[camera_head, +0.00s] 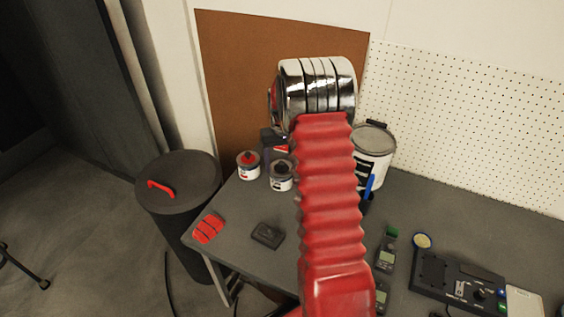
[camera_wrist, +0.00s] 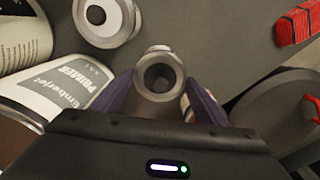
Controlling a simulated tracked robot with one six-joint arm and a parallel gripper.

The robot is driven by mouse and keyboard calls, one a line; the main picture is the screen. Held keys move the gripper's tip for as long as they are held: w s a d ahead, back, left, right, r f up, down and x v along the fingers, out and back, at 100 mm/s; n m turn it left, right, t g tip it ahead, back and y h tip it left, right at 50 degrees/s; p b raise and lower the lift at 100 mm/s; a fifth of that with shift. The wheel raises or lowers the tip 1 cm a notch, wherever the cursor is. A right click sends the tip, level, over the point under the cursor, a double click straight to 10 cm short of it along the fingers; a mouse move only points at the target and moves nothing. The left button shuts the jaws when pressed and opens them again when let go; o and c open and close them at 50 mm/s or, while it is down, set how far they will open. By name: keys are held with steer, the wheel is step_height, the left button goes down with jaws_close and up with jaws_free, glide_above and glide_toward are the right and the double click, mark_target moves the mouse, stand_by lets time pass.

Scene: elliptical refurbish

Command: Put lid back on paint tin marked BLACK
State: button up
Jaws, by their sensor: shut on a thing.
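In the head view a small dark-topped tin (camera_head: 281,175) stands on the table just below my gripper (camera_head: 272,140), which is mostly hidden by my red arm. I cannot read BLACK on any label.
A small red-topped tin (camera_head: 248,165) stands to the left of the dark-topped one. A large tin (camera_head: 374,155) stands to the right. A red sponge-like block (camera_head: 208,229), a black box (camera_head: 267,235) and a bin (camera_head: 178,190) lie toward the left. Meters sit at the right.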

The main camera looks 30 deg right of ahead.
steer(key=o, duration=1.1)
steer(key=shift+o, duration=0.6)
steer(key=shift+o, duration=0.9)
steer(key=shift+r, duration=0.1)
steer(key=shift+s+r, duration=0.1)
steer(key=shift+r, duration=3.35)
steer(key=shift+c, duration=0.6)
jaws_close()
steer(key=shift+f, duration=2.2)
